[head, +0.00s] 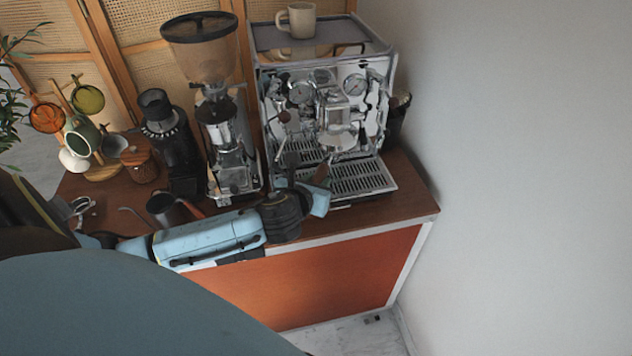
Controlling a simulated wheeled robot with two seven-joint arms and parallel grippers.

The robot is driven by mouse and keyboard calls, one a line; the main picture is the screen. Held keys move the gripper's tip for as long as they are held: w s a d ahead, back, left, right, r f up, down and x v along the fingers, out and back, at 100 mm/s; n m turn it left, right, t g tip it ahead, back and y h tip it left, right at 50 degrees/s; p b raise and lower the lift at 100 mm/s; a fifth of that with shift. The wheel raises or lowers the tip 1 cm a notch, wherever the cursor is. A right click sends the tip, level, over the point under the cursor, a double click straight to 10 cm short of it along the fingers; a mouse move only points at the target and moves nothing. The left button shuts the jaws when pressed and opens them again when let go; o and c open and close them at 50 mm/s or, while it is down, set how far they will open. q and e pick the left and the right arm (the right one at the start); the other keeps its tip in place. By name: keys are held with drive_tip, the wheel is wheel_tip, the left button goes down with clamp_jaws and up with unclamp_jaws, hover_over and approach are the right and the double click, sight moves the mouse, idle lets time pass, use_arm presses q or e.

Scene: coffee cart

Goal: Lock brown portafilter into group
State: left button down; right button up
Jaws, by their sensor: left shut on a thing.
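The espresso machine (378,52) stands at the right end of the cart, with its shiny group (338,138) on the front. The brown portafilter's handle (321,173) points down and toward me, in front of the drip tray. My left gripper (314,194) is shut on the lower end of this handle. The fingers and wrist hide part of the handle. The portafilter's head is small and blends with the chrome around the group, so I cannot tell whether it is seated there. My right gripper is not in view.
A grinder (200,42) stands left of the machine, beside a smaller black grinder (178,150). A mug (298,20) sits on the machine. A metal pitcher (163,208), wooden-lidded jar (140,165) and mug rack (103,172) are further left. A wall (520,150) bounds the right side.

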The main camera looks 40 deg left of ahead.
use_arm(q)
drive_tip(key=shift+r, duration=0.7)
idle(0.5)
drive_tip(key=shift+w+d+n+y, duration=0.3)
drive_tip(key=shift+d+n+y, duration=0.35)
drive_tip(key=shift+n+y, duration=0.05)
drive_tip(key=shift+d+g, duration=0.1)
drive_tip(key=shift+g, duration=0.2)
drive_tip(key=shift+w+d+f+n+g+y, duration=0.2)
drive_tip(key=shift+d+n+g+y, duration=0.1)
drive_tip(key=shift+d+n+y, duration=0.4)
drive_tip(key=shift+a, duration=0.1)
drive_tip(key=shift+w+d+n+g+y, duration=0.3)
drive_tip(key=shift+w+d+n+y, duration=0.1)
drive_tip(key=shift+d+n+y, duration=0.25)
drive_tip(key=shift+w+d, duration=0.1)
